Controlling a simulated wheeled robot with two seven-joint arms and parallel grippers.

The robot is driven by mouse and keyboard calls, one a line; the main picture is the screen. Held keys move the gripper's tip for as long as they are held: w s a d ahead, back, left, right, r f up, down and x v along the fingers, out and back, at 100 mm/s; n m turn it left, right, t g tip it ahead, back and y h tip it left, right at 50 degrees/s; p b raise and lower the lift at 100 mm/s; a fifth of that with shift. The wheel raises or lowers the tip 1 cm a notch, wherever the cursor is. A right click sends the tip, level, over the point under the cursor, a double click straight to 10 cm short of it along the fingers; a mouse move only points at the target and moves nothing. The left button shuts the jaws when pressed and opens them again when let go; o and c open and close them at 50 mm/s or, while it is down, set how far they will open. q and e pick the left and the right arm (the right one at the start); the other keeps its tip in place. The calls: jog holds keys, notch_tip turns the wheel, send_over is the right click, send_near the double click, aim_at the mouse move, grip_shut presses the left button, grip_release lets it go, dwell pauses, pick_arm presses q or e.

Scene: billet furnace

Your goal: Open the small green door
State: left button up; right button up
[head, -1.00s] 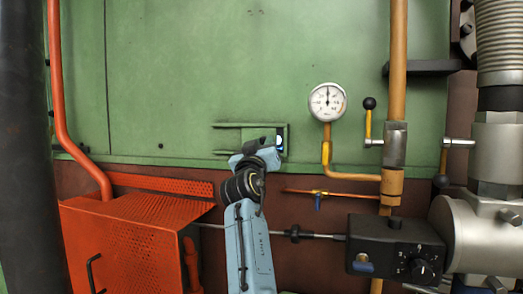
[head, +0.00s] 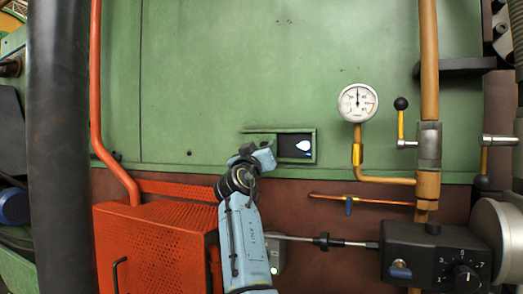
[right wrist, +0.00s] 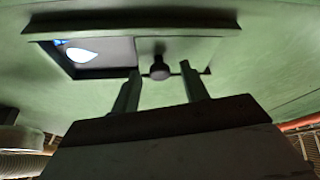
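The small green door (head: 260,138) is a sliding panel in a frame on the large green wall. It stands slid to the left in the head view, and a dark opening (head: 296,146) with a bright white-blue glow shows to its right. My right gripper (head: 265,155) is at the door and covers part of it. In the right wrist view the door's round dark knob (right wrist: 160,68) lies between the two spread fingers (right wrist: 160,80), with a gap on each side. The opening (right wrist: 90,55) is left of the knob there. My left gripper is not in view.
A red perforated box (head: 155,245) stands below left, with a red pipe (head: 97,100) rising from it. A gauge (head: 357,102) on an orange pipe is right of the door. A black control box (head: 435,255) sits lower right.

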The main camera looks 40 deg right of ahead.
jog(key=b+v, duration=0.3)
jog(key=v, duration=1)
jog(key=shift+s+a, duration=0.15)
jog(key=shift+f, duration=0.15)
